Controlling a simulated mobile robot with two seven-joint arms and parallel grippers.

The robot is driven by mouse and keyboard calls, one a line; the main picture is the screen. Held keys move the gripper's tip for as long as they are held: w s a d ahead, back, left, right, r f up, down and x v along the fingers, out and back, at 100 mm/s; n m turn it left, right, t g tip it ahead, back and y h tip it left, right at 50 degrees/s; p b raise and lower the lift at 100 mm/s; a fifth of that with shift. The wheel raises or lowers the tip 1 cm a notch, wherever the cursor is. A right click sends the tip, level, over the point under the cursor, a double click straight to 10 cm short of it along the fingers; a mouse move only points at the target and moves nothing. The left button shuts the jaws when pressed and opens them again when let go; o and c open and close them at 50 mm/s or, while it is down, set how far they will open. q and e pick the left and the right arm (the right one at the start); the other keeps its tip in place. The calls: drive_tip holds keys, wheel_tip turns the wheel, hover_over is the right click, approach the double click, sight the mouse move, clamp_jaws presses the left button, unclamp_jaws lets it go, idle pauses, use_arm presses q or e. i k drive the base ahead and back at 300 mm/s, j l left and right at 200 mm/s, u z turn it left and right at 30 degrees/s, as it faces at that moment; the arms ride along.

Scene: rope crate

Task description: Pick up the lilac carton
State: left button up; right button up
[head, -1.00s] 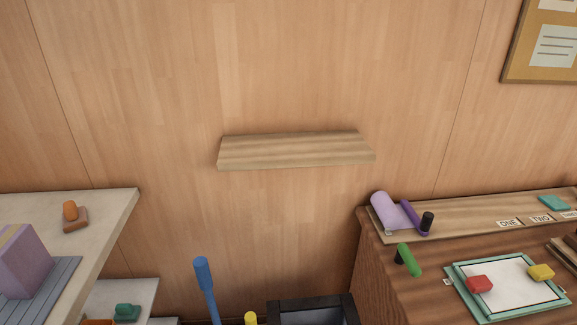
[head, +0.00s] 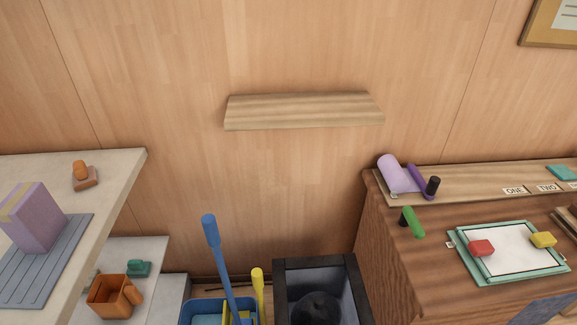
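The lilac carton (head: 36,221) stands upright on a grey-blue ribbed mat (head: 45,262) on the pale shelf top at the left. It has a yellowish strip across its top. Its whole visible side is clear of any gripper. Neither of my grippers shows in the head view.
An orange stamp-like object (head: 84,176) sits behind the carton on the pale top (head: 128,163). Below are an orange mug (head: 108,297) and a teal item (head: 137,268). A blue bin (head: 190,313) with upright handles and a dark crate (head: 365,300) stand mid-floor. A wooden desk (head: 380,245) is right.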

sight(30, 215)
drive_tip(key=u, duration=1.7)
